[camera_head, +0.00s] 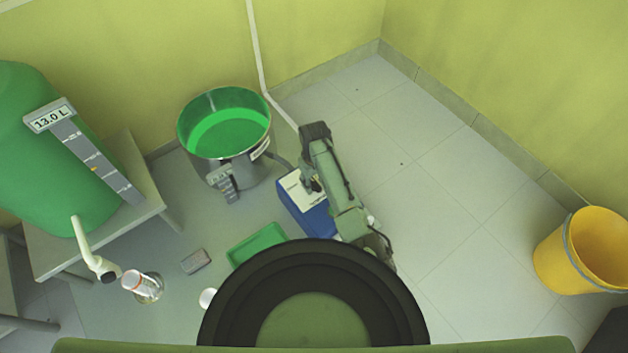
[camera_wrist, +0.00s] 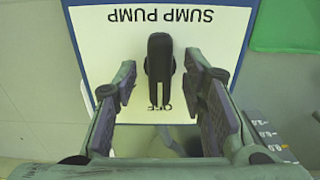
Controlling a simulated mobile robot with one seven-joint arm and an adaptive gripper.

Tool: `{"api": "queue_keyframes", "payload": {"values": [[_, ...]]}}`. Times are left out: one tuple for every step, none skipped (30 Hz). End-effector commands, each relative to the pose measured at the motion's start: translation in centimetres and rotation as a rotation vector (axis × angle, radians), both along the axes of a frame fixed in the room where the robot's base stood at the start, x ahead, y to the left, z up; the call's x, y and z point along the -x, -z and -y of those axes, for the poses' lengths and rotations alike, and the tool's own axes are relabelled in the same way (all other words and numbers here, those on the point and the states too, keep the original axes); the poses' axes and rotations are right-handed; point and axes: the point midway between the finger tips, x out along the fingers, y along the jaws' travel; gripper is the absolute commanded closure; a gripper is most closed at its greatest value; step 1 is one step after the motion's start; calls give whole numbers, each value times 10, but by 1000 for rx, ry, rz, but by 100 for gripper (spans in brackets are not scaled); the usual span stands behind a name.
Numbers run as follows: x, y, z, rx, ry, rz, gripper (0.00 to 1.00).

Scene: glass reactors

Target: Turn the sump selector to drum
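The sump pump box is blue (camera_head: 318,222) with a pale top panel, and stands on the floor under my gripper (camera_head: 312,186). In the wrist view the panel (camera_wrist: 110,58) reads "SUMP PUMP" upside down. The sump selector is a black bar-shaped knob (camera_wrist: 159,57) in the middle of the panel, lined up toward an upside-down "OFF" mark. My gripper (camera_wrist: 161,78) is open, with one finger on each side of the knob and a visible gap to it. Other position labels are hidden or out of view.
A steel drum with green liquid (camera_head: 228,125) stands just behind and left of the box. A green tray (camera_head: 256,246) lies left of the box. A large green vessel (camera_head: 50,150) stands on a bench at left. A yellow bucket (camera_head: 560,250) is far right; the floor between is clear.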

Motion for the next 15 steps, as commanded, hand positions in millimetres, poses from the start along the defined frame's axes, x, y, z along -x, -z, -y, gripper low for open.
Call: {"api": "queue_keyframes", "payload": {"values": [[0,0,0,0,0,0,62],[0,0,0,0,0,0,62],[0,0,0,0,0,0,62],[0,0,0,0,0,0,63],[0,0,0,0,0,0,65],[0,0,0,0,0,0,68],[0,0,0,0,0,0,70],[0,0,0,0,0,0,72],[0,0,0,0,0,0,74],[0,-1,0,0,0,0,76],[0,-1,0,0,0,0,78],[0,0,0,0,0,0,81],[0,0,0,0,0,0,83],[0,0,0,0,0,0,85],[0,0,0,0,0,0,88]]}}
